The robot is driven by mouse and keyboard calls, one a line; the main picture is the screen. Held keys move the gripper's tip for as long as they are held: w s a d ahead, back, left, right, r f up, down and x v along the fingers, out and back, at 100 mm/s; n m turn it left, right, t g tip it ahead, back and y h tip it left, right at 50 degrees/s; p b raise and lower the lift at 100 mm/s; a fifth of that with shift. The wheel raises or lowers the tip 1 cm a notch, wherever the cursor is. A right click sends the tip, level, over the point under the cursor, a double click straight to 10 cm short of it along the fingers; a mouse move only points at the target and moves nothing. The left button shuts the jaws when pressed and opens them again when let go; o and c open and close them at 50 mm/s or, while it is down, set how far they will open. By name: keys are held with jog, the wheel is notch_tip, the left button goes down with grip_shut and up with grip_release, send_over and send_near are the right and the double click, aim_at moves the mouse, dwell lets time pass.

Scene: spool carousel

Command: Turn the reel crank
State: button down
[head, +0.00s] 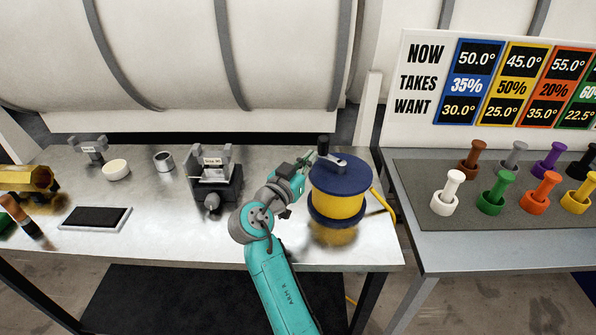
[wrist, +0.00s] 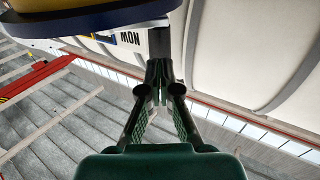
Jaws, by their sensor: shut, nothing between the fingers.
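The reel (head: 335,205) has dark blue flanges and a yellow wound middle, and stands on the metal table. Its crank has a grey arm (head: 338,160) on the top flange and an upright black knob (head: 323,146) at the back left. My gripper (head: 310,157) is at the reel's back left, close to the knob. In the wrist view my gripper's fingertips (wrist: 160,72) are together and empty, and the dark knob (wrist: 160,42) shows just past them. I cannot tell whether they touch it. The blue flange (wrist: 95,20) is at the upper left there.
To the left on the table (head: 150,225) are a grey device (head: 213,180), a small cup (head: 163,161), a white bowl (head: 116,170) and a black pad (head: 95,218). A second table (head: 480,238) at right holds several coloured pegs.

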aim_at(319, 147)
jog(key=shift+x, duration=1.6)
jog(key=shift+w+m+g+h, duration=0.35)
jog(key=shift+m+g+h, duration=0.15)
jog(key=shift+h, duration=0.1)
jog(key=shift+w+d+m+g+h, duration=0.15)
jog(key=shift+w+m+g+h, duration=0.4)
jog(key=shift+m+g+h, duration=0.4)
jog(key=shift+w+d+m+g+h, duration=0.15)
jog(key=shift+w+m+g+h, duration=0.1)
jog(key=shift+m+g+h, duration=0.35)
jog(key=shift+w+d+m+g+h, duration=0.15)
jog(key=shift+w+m+g+h, duration=0.15)
jog(key=shift+g, duration=0.35)
jog(key=shift+w+d, duration=0.8)
jog(key=shift+w, duration=0.05)
jog(key=shift+d, duration=0.1)
